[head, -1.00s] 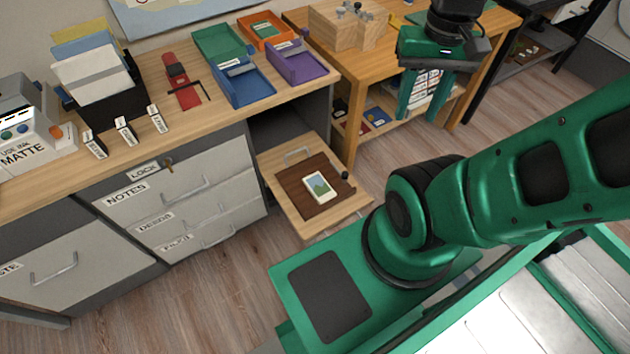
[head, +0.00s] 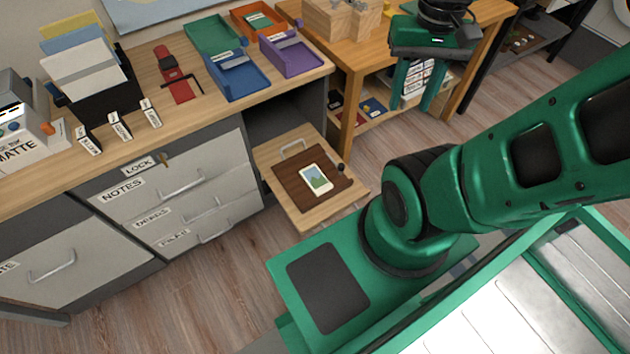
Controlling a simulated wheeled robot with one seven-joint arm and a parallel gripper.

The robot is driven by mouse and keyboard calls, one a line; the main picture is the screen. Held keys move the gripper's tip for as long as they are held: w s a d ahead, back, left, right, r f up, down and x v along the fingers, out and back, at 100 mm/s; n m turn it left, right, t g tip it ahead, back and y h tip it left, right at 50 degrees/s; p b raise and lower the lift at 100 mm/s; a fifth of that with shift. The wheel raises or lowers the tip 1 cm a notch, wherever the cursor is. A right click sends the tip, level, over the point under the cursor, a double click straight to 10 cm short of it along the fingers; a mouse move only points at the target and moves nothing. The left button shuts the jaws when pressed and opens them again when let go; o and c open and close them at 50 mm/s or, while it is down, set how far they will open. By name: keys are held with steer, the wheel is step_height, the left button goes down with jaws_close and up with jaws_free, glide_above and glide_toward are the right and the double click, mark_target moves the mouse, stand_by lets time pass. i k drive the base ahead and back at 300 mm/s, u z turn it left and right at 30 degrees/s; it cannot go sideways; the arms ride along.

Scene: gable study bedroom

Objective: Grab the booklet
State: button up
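A small white-bordered item with a green and blue picture (head: 316,179), which may be the booklet, lies flat on a dark brown mat on the pulled-out wooden board (head: 304,224). A blue flat item (head: 373,107) and a dark red one lie on the low shelf of the wooden table; I cannot tell whether either is a booklet. My gripper (head: 413,103) hangs at the upper right, in front of that table, pointing down. Its two green fingers are apart with nothing seen between them. It is well away from the board.
The desk (head: 130,130) holds green, blue, orange and purple trays, a red stapler-like tool and a black file holder (head: 100,105). Grey drawers (head: 180,185) below are shut. A wooden block stands on the table (head: 350,62). Wood floor (head: 200,300) is clear before the drawers.

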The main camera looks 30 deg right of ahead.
mark_target(314, 179)
steer(key=u, duration=0.05)
steer(key=k, duration=0.5)
steer(key=u, duration=2.3)
steer(key=i, duration=1.35)
steer(key=z, duration=2.4)
